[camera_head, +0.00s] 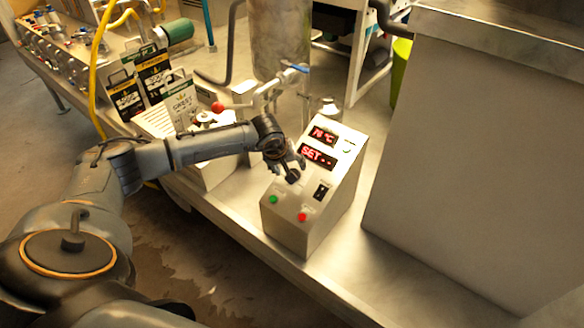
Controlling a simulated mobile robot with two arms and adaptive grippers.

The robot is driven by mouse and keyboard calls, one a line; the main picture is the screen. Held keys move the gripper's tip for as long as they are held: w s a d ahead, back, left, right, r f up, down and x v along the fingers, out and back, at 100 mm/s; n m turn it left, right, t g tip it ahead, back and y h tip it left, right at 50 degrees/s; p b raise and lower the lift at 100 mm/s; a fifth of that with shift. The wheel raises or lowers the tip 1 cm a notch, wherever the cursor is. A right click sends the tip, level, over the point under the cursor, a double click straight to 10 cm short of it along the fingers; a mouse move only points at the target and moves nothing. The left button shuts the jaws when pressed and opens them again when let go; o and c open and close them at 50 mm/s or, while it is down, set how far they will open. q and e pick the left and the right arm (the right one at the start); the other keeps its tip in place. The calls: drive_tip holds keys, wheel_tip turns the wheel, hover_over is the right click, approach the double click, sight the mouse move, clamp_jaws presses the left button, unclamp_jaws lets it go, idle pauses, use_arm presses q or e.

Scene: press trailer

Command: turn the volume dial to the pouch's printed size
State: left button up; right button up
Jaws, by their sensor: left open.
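A metal control box (315,228) with a sloped face stands on the steel deck. Its upper red display (323,136) shows a temperature in °C, and its lower red display (318,156) reads "SET" with dashes. My left gripper (296,166) is open at the left part of the face, just below the lower display. A dark round part, seemingly the volume dial (293,177), is at its fingertips; I cannot tell whether they touch it. Printed pouches (154,77) stand upright at the left back; their size print is too small to read surely. My right gripper is not in view.
A black switch (321,191), a green button (273,199) and a red button (302,217) sit low on the face. A valve with a blue handle (296,69) is behind the box. A large steel cabinet (470,150) stands at right.

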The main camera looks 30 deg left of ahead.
use_arm(q)
drive_tip(key=shift+p+x, duration=0.4)
drive_tip(key=shift+x, duration=1.75)
drive_tip(key=shift+s, duration=0.1)
drive_tip(key=c, duration=1.2)
